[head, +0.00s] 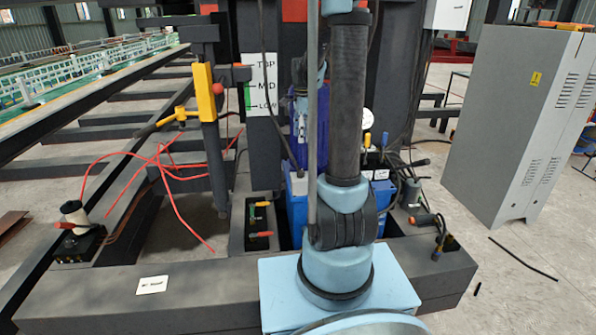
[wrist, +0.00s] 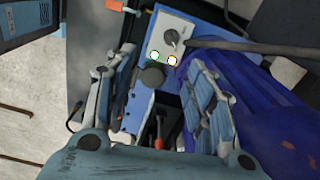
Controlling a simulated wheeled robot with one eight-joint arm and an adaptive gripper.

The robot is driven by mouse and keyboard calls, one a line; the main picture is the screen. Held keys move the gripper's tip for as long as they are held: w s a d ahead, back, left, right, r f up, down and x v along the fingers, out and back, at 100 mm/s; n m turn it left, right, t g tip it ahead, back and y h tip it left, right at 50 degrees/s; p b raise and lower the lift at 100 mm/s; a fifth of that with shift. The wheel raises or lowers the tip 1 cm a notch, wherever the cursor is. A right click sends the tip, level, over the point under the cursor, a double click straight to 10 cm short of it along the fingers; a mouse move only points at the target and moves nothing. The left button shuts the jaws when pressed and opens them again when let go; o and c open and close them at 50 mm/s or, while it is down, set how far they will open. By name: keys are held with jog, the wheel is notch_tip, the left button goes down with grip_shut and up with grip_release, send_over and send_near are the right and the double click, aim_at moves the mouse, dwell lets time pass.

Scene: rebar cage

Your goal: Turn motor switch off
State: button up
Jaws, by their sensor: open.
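In the wrist view, a rotary switch (wrist: 171,38) with a dark knob sits on a pale panel (wrist: 186,29). Two small round lights, one with a green rim (wrist: 154,56) and one with an orange rim (wrist: 172,61), sit below the knob. A dark round knob (wrist: 152,76) is on the blue housing (wrist: 136,92) below the panel. My gripper (wrist: 162,57) is open, its two fingers apart on either side of the housing, with nothing held. The panel lies beyond the fingertips. In the head view my arm hides the switch and the gripper.
Blue equipment (head: 297,205) stands behind my arm. A yellow-handled tool (head: 205,92) and red hoses (head: 165,165) are farther left. A grey cabinet (head: 500,120) stands right.

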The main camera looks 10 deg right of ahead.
aim_at(301, 173)
jog(key=shift+m, duration=0.6)
jog(key=w+f, duration=0.1)
jog(key=f, duration=0.5)
jog(key=w+f, duration=0.1)
jog(key=f, duration=0.5)
jog(key=w+f, duration=0.1)
jog(key=f, duration=0.5)
jog(key=shift+f, duration=0.3)
